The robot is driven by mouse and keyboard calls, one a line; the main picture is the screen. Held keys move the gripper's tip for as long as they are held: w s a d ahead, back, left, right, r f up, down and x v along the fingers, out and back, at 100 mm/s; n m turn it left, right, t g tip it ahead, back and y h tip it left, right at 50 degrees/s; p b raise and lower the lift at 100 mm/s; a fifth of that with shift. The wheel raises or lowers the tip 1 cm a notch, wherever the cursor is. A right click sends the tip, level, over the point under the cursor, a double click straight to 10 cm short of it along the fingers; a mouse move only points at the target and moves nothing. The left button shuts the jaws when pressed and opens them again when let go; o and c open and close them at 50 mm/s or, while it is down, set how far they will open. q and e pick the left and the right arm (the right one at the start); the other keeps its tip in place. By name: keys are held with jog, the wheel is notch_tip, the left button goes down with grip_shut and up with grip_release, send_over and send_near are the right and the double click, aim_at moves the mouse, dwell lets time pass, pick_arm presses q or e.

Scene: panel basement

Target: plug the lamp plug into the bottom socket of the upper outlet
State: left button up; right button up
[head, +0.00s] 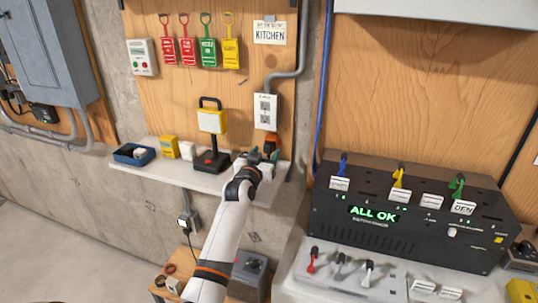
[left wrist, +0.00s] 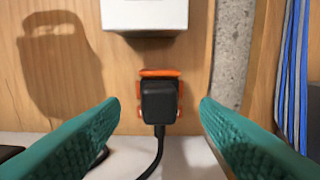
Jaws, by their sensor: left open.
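The upper outlet (head: 265,111) is a white box with two dark sockets, one above the other, on the wood panel. Its lower end (left wrist: 144,14) shows at the top of the left wrist view. A black plug (left wrist: 160,101) sits in an orange holder (left wrist: 160,73) on the panel below the outlet, its cord hanging down. The holder also shows in the head view (head: 270,142). My left gripper (left wrist: 160,108) is open, its teal fingers apart on either side of the plug without touching it. The yellow and black lamp (head: 212,121) stands on the shelf. My right gripper is not in view.
The white shelf (head: 185,176) carries a blue bin (head: 134,154) and a yellow box (head: 169,146) left of the lamp. A grey conduit (head: 301,50) runs beside the outlet. A black console (head: 410,215) stands at right. A lower outlet (head: 187,226) is below the shelf.

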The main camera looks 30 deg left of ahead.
pick_arm(q)
jog(key=shift+b+x, duration=0.35)
jog(key=shift+x, duration=0.55)
jog(key=shift+w+a, duration=0.1)
jog(key=shift+w, duration=0.15)
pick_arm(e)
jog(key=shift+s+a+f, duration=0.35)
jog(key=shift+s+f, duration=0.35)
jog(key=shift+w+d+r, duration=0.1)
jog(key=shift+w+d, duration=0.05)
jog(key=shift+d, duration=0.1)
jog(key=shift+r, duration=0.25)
pick_arm(q)
grip_shut()
jog(key=shift+s+p, duration=0.25)
jog(key=shift+p, duration=0.35)
jog(key=shift+s+d+r, duration=0.1)
jog(key=shift+s+d, duration=0.1)
jog(key=shift+s, duration=0.25)
jog(key=shift+p+v, duration=1.9)
jog(key=shift+v, duration=0.4)
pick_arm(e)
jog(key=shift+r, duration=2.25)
